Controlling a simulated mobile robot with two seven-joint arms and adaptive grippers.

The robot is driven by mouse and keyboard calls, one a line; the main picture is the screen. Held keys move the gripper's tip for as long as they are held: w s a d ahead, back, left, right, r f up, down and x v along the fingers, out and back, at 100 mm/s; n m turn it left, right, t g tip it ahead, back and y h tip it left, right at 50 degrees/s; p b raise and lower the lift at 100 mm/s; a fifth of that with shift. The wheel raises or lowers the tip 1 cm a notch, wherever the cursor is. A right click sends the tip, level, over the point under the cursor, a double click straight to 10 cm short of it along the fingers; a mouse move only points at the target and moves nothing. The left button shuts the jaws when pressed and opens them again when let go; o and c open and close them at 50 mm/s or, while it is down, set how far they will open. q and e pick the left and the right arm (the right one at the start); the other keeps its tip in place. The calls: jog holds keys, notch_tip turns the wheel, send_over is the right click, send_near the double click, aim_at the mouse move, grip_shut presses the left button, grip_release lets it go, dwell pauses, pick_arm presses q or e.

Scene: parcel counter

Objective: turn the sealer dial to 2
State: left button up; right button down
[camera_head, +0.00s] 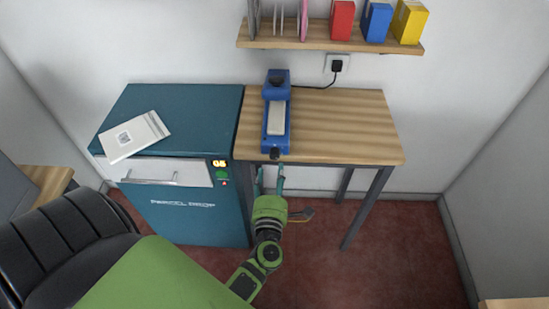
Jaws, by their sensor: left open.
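The blue sealer (267,118) sits at the left end of the wooden table, its long pale pad (278,118) running front to back. A dark round knob (275,153) is at its front end, near the table's front edge, and another dark part (277,81) is on top at the back. I cannot tell which is the dial, and no dial marks are readable. My left gripper (269,174) is open and empty, its two teal fingers apart, in front of the table edge just below the front knob and not visibly touching it. My right gripper is not in view.
A teal parcel drop cabinet (190,215) with a lit display stands left of the table (345,125), with a white labelled packet (133,137) on top. A black cord runs from the sealer to a wall socket (337,66). A shelf (315,43) with colored boxes hangs above.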

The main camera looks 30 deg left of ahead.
pick_arm(q)
jog(key=v, duration=0.5)
jog(key=shift+s+d, duration=0.1)
jog(key=shift+s, duration=0.05)
